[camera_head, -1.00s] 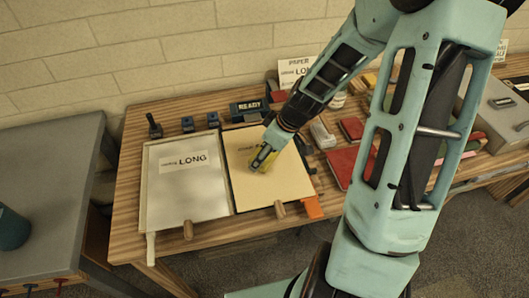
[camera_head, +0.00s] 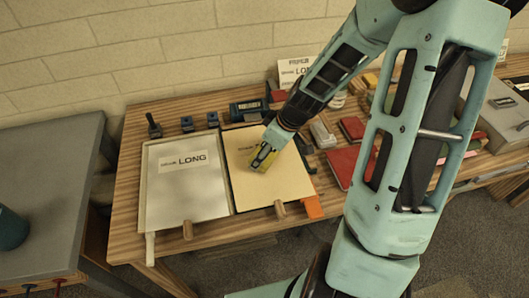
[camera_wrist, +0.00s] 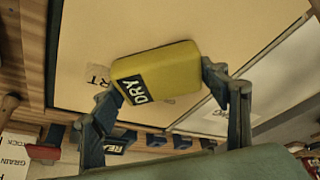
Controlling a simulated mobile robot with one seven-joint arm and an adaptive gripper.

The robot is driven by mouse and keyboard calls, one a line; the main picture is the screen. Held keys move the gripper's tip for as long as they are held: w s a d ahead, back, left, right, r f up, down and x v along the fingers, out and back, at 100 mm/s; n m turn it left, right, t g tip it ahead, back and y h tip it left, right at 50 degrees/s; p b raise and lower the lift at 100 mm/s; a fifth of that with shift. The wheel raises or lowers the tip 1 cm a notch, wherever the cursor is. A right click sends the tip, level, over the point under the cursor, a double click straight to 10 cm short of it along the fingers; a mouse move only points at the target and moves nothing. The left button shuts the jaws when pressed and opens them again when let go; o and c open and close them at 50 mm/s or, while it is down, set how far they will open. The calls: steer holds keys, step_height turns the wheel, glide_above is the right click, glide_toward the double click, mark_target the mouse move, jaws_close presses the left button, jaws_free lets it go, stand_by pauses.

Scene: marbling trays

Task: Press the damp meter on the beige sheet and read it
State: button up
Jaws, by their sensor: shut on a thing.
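The yellow damp meter (camera_head: 257,163) is held in my gripper (camera_head: 265,154) over the upper middle of the beige sheet (camera_head: 285,187). In the wrist view my gripper (camera_wrist: 163,82) is shut on the meter (camera_wrist: 175,65), one finger at each end. Its dark display reads DRY. The beige sheet (camera_wrist: 150,28) fills the area behind the meter. The meter's pressing face is hidden, and I cannot tell for certain whether it touches the sheet. A label on the sheet is partly covered; the letters RT show in the wrist view.
A pale grey sheet labelled LONG (camera_head: 192,160) lies left of the beige one. A dark blue box (camera_head: 249,108) and small blue blocks stand behind; lettering starting REA shows in the wrist view. Red pads (camera_head: 345,165) lie to the right. Wooden pegs (camera_head: 279,208) sit at the front edge.

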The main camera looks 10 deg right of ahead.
steer(key=shift+s, duration=0.1)
stand_by(0.3)
steer(key=shift+r+p, duration=2.35)
steer(key=shift+r, duration=1.15)
